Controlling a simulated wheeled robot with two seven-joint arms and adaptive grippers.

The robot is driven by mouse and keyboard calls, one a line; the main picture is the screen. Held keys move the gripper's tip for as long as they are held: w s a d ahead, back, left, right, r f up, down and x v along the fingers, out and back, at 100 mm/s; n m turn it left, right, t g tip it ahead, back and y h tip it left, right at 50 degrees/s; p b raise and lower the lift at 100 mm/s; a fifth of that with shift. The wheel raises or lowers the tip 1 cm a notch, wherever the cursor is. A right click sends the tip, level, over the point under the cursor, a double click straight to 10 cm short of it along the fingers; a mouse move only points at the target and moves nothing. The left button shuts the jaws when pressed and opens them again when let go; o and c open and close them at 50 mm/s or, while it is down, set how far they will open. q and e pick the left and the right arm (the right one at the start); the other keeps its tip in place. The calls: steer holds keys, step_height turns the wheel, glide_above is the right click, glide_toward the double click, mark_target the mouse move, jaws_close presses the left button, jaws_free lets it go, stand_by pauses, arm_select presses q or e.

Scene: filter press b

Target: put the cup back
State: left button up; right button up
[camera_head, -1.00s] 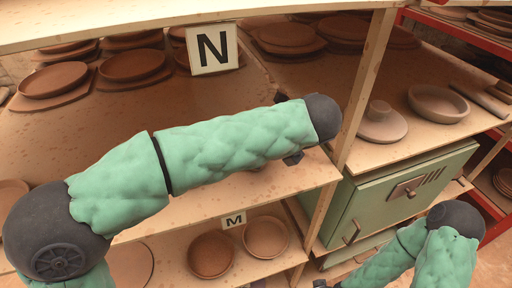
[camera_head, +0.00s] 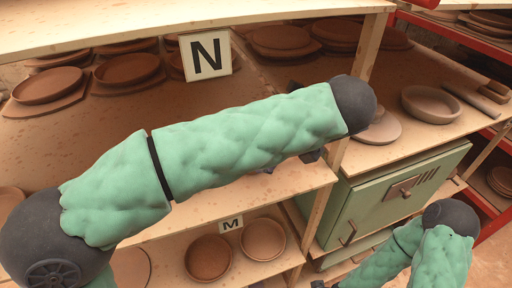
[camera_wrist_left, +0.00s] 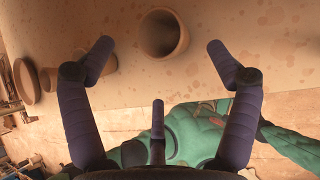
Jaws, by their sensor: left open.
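The cup (camera_wrist_left: 163,33) is a brown clay pot with a dark hollow mouth, on a pale speckled board in the left wrist view. My left gripper (camera_wrist_left: 160,55) is open, with a finger on either side of the cup and clear gaps to it. The cup reaches a little beyond the fingertips. In the head view my left arm hides the cup and most of this gripper; only small dark parts (camera_head: 311,156) show below the arm. Of my right gripper, only a dark bit (camera_head: 318,284) shows at the bottom edge.
A sign N (camera_head: 206,55) stands on the shelf among several clay plates. A wooden post (camera_head: 372,45) divides the shelves. At right are a pale bowl (camera_head: 434,104) and a green cabinet (camera_head: 385,200).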

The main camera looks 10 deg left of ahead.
arm_select(q)
steer(key=shift+v, duration=2.3)
